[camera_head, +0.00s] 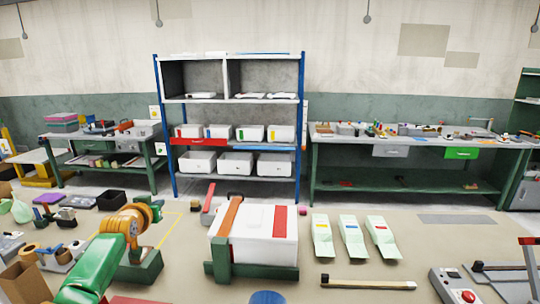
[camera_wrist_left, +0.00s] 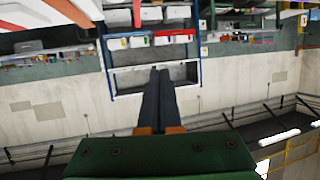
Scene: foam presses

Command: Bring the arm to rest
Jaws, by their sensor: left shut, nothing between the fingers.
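My left arm (camera_head: 92,272) comes in from the lower left in the head view, with a green link leading up to an orange wrist. My left gripper (camera_head: 152,208) is at the far end, mostly hidden behind that wrist. In the left wrist view its two dark fingers (camera_wrist_left: 160,72) lie together, shut and empty. They point toward the shelf rack, with nothing touching them. The wrist picture is upside down. My right gripper is not in view.
A blue shelf rack (camera_head: 301,130) and green workbenches (camera_head: 420,185) stand along the wall. Clutter (camera_head: 48,198) lies at left.

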